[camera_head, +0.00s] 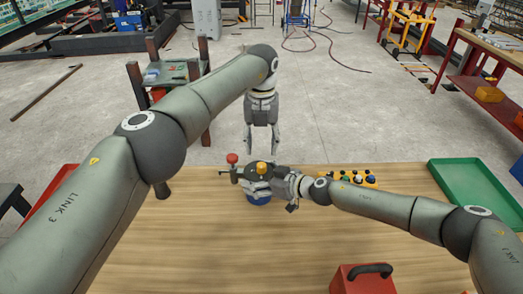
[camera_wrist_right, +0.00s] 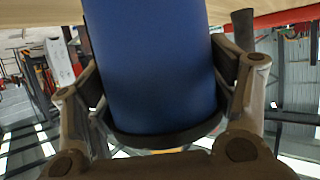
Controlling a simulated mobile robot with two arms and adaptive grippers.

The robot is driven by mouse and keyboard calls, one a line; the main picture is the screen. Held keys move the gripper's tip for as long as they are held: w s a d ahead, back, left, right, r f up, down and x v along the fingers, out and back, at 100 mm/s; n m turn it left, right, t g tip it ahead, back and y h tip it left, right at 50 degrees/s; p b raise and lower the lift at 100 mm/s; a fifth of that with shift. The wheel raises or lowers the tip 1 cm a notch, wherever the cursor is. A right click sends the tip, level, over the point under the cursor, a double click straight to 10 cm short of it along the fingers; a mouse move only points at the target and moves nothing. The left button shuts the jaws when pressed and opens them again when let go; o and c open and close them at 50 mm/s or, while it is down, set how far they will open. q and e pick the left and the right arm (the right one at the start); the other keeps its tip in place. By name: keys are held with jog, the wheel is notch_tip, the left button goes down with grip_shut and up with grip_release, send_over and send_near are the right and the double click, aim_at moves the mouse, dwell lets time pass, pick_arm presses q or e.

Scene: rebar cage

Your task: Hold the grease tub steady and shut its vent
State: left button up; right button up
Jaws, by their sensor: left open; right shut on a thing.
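The grease tub (camera_head: 258,200) stands on the wooden table, a blue cylinder mostly hidden by my right gripper in the head view. On top show an orange-yellow knob (camera_head: 261,167) and, to its left, a red-topped fitting (camera_head: 232,159) with a dark side spout; I cannot tell which is the vent or how it is set. My right gripper (camera_head: 264,186) is shut around the tub; the blue wall (camera_wrist_right: 155,65) fills the space between its fingers in the wrist view. My left gripper (camera_head: 261,143) is open and empty, pointing down above and behind the tub.
A yellow block with several coloured knobs (camera_head: 347,178) sits right of the tub, behind my right arm. A green tray (camera_head: 470,193) lies at the right. A red box with a black handle (camera_head: 362,279) stands at the front. The table's middle front is clear.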

dwell(0.4)
jog(key=o, duration=1.6)
